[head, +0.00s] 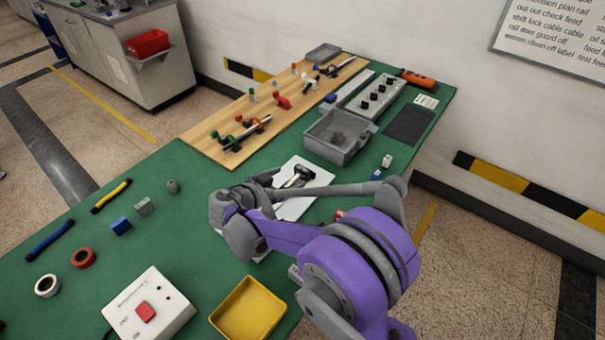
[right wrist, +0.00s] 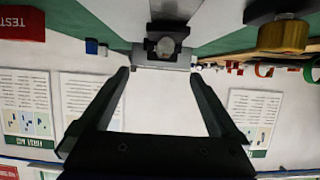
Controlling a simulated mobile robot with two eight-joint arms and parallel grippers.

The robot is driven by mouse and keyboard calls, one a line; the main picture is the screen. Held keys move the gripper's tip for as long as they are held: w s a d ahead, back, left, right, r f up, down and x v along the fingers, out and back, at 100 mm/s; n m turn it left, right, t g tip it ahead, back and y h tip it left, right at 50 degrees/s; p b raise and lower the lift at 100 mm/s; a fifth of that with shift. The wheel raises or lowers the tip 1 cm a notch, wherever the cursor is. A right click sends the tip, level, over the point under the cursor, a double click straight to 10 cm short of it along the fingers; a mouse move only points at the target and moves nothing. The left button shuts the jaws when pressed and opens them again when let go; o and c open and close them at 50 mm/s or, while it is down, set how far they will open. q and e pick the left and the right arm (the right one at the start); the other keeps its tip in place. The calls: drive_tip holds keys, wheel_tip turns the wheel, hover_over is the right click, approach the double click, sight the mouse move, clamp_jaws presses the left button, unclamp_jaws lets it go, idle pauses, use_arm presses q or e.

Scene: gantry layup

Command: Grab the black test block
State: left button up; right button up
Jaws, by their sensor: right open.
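A black block with a round grey face (right wrist: 163,46) shows in the right wrist view, just beyond and between the fingertips; I take it for the black test block. In the head view a dark object with a light part (head: 299,174) lies on a white sheet (head: 292,208); I cannot tell for sure that it is the same thing. My right gripper (right wrist: 160,76) is open, its fingers apart with nothing between them. In the head view its jaws (head: 264,178) are small and partly hidden, left of the dark object. My left gripper is not in view.
A grey bin (head: 362,149) stands behind the sheet. A wooden board (head: 205,136) with clamps lies at the back. A yellow tray (head: 247,309) and a white button box (head: 150,305) are at the front. A black part with a brass cylinder (right wrist: 284,36) shows in the wrist view.

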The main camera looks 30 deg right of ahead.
sight(301, 170)
drive_tip(key=x, duration=0.7)
drive_tip(key=shift+w+d+f, duration=0.1)
drive_tip(key=shift+w+d, duration=0.05)
drive_tip(key=shift+w, duration=0.15)
drive_tip(key=c, duration=1.5)
